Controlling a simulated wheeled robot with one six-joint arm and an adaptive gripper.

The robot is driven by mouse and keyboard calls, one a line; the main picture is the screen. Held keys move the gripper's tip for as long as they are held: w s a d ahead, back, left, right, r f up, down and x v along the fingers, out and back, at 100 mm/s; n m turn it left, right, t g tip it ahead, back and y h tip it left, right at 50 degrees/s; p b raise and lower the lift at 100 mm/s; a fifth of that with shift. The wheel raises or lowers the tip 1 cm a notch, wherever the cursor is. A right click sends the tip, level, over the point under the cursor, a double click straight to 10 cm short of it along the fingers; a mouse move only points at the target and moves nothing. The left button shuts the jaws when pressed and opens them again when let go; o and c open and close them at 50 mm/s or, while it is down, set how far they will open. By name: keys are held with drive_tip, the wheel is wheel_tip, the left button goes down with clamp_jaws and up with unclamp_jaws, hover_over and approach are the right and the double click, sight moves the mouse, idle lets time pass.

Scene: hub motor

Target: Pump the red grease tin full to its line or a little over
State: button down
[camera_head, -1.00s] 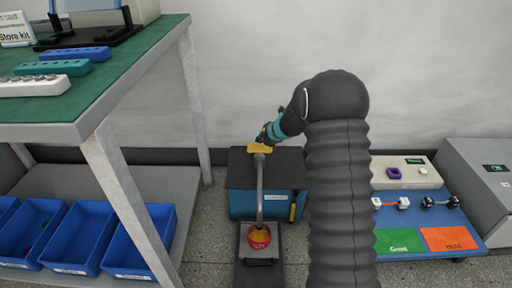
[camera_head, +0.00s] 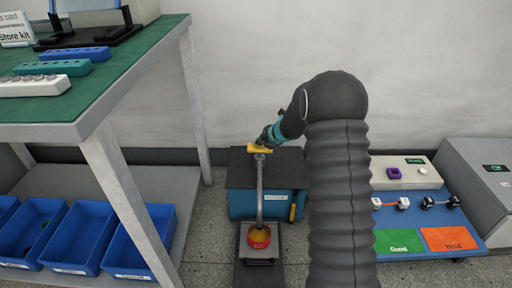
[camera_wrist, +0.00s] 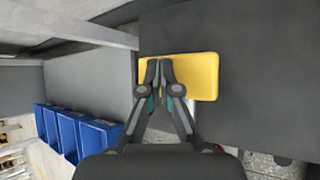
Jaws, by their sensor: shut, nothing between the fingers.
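The red grease tin (camera_head: 260,236) stands on a dark stand under the spout, with yellow-orange grease showing inside. I cannot make out its line or the exact level. The pump's grey spout pipe (camera_head: 261,190) runs from the yellow pump plate (camera_head: 259,149) down to the tin. The plate also shows large in the wrist view (camera_wrist: 199,76). My gripper (camera_wrist: 159,63) is shut and empty, its fingertips at or over the yellow plate; I cannot tell whether they touch. In the head view my gripper (camera_head: 264,140) is small, just above the plate.
A blue pump box (camera_head: 250,204) with a dark top stands behind the tin. A green-topped bench (camera_head: 130,50) is at left, with blue bins (camera_head: 81,237) below. At right a blue board (camera_head: 440,204) carries green and orange pads. Grey floor lies between.

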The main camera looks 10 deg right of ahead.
sight(261, 147)
drive_tip(key=shift+f, duration=1.6)
idle(1.4)
drive_tip(key=shift+r, duration=0.1)
drive_tip(key=shift+r+p, duration=1.85)
drive_tip(key=shift+r, duration=0.1)
drive_tip(key=shift+r, duration=0.1)
wheel_tip(261, 147, up, 5)
drive_tip(key=p, duration=0.5)
